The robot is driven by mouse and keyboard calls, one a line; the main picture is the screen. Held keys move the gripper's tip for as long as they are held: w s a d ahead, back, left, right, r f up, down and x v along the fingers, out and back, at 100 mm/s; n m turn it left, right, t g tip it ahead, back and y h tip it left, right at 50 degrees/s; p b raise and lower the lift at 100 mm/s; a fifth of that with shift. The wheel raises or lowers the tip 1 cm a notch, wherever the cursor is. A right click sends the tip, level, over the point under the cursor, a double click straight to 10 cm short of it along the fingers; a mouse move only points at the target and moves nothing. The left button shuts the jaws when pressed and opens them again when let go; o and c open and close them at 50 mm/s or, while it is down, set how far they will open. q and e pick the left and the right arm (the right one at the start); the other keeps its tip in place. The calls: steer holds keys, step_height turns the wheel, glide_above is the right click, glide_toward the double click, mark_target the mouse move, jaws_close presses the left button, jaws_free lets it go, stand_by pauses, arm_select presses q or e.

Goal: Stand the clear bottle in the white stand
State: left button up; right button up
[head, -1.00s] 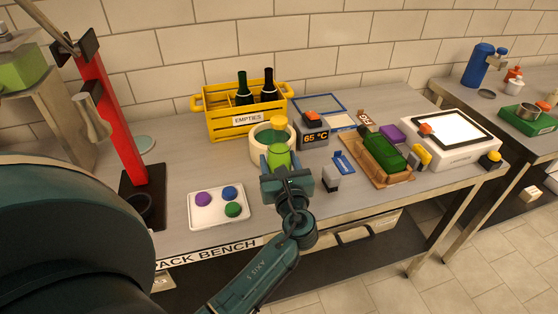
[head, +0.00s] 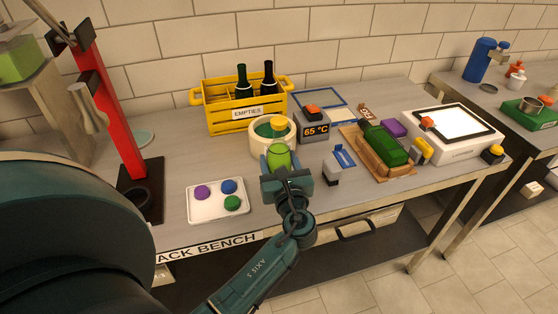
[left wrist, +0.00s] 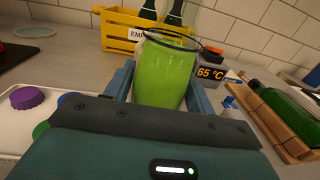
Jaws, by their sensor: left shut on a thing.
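The clear bottle (head: 279,156), filled with yellow-green liquid and topped by a yellow cap (head: 278,123), is upright in my left gripper (head: 280,172). My left gripper is shut on its body. The bottle (left wrist: 165,75) fills the middle of the left wrist view, between the blue fingers. The round white stand (head: 257,146), teal inside, is on the bench directly behind the bottle in the head view. The bottle hides part of its front. I cannot tell the gap between them. My right gripper is not in view.
A yellow crate (head: 222,121) with dark bottles stands behind. A 65 °C display (head: 314,131) and a small grey-white block (head: 332,174) are right. A green bottle (head: 383,143) lies on a wooden tray. A white tray (head: 213,212) with coloured discs is left, near a red post (head: 113,115).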

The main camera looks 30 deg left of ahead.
arm_select(q)
steer(key=shift+f+b, duration=0.5)
steer(key=shift+f, duration=0.25)
